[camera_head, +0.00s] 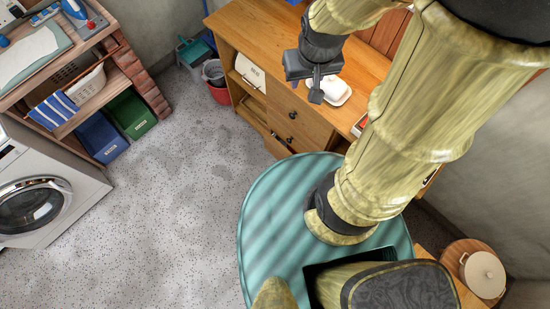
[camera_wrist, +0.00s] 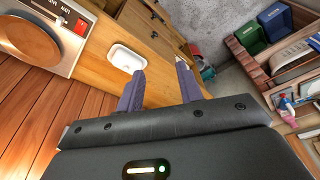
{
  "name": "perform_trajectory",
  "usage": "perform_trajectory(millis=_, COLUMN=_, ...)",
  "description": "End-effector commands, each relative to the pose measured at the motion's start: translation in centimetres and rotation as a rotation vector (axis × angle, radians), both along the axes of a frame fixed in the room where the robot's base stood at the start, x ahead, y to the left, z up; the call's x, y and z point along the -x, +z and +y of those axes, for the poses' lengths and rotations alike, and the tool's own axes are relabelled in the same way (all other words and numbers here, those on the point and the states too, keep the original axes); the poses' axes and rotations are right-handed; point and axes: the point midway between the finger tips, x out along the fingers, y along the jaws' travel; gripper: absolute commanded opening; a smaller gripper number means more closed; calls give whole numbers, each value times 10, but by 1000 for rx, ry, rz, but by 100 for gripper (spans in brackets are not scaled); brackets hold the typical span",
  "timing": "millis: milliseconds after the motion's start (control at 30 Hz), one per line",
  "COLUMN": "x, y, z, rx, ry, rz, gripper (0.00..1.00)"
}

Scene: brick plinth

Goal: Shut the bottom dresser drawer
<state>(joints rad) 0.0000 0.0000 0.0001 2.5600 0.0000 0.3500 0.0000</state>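The wooden dresser (camera_head: 262,28) stands at the top centre of the head view, its front facing the lower left. Drawer fronts with dark knobs (camera_head: 293,114) show on its right part, and a lower front (camera_head: 282,143) sits just above my base. The bottom drawer is partly hidden, and I cannot tell how far out it stands. My gripper (camera_head: 316,92) hangs above the dresser top near its front edge, empty. In the wrist view my gripper (camera_wrist: 160,82) has its two fingers apart, with the dresser's drawer fronts (camera_wrist: 150,28) beyond them.
A white dish (camera_head: 338,92) lies on the dresser top near my gripper. A red bucket (camera_head: 218,94) stands at the dresser's far end. A washing machine (camera_head: 45,195) and a brick-sided shelf (camera_head: 140,78) stand at left. The speckled floor (camera_head: 170,190) between is clear.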

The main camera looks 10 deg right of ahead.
Motion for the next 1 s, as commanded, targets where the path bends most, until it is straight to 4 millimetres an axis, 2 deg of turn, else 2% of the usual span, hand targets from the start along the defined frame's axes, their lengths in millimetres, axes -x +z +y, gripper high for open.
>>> perform_trajectory(millis=300, x=0, y=0, z=0, rx=0, ry=0, rz=0, gripper=36)
perform_trajectory(millis=400, x=0, y=-2, z=0, rx=0, ry=2, rz=2, gripper=52)
perform_trajectory(millis=533, x=-2, y=-18, z=3, rx=6, ry=20, rz=21, gripper=52)
perform_trajectory(millis=667, x=-6, y=-53, z=8, rx=24, ry=65, rz=69, gripper=52)
perform_trajectory(millis=1000, x=-18, y=-171, z=27, rx=112, ry=238, rz=247, gripper=52)
